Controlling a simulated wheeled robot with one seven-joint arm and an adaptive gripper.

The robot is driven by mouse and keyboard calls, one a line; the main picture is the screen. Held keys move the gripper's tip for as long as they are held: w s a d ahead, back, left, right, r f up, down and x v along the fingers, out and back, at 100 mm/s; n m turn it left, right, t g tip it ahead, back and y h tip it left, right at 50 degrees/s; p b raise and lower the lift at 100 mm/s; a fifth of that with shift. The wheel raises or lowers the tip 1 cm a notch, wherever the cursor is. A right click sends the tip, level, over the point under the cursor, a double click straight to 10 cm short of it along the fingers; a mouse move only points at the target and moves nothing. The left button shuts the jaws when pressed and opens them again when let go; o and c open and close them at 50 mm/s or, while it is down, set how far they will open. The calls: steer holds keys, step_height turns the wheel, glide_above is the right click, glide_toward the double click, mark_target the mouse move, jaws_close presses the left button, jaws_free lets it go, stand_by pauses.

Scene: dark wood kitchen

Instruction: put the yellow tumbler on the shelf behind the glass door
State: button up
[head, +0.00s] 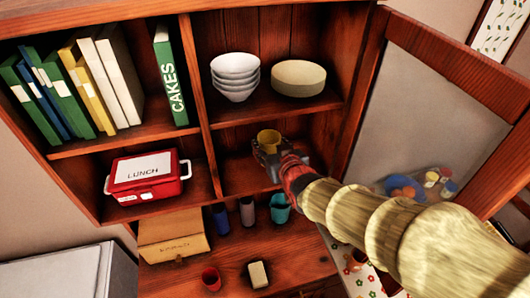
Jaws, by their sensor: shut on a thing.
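The yellow tumbler (269,138) is in my gripper (272,150), at the lower right compartment of the wooden cabinet. My gripper is shut on it, and the tumbler looks upright. My gripper hides its lower part, so I cannot tell whether it touches the shelf (240,180). The glass door (440,110) stands open at the right. My arm reaches in from the lower right, in front of the door's lower part.
Stacked white bowls (235,75) and a cream round dish (298,78) stand on the shelf above. A red lunch box (148,178) is in the left compartment. Blue (221,217), grey (247,210) and teal (280,208) tumblers and a red cup (211,278) stand below.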

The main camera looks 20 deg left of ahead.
steer(key=w+a+f, duration=0.2)
steer(key=w+f, duration=0.2)
steer(key=f, duration=0.2)
steer(key=shift+a+p, duration=0.25)
steer(key=shift+p, duration=0.2)
steer(key=shift+w+f, duration=0.15)
steer(key=shift+f, duration=1.35)
steer(key=shift+f, duration=0.1)
steer(key=o, duration=1.1)
steer(key=shift+o, duration=0.2)
steer(key=shift+r, duration=0.25)
steer(key=b+v, duration=0.1)
steer(key=v, duration=1.1)
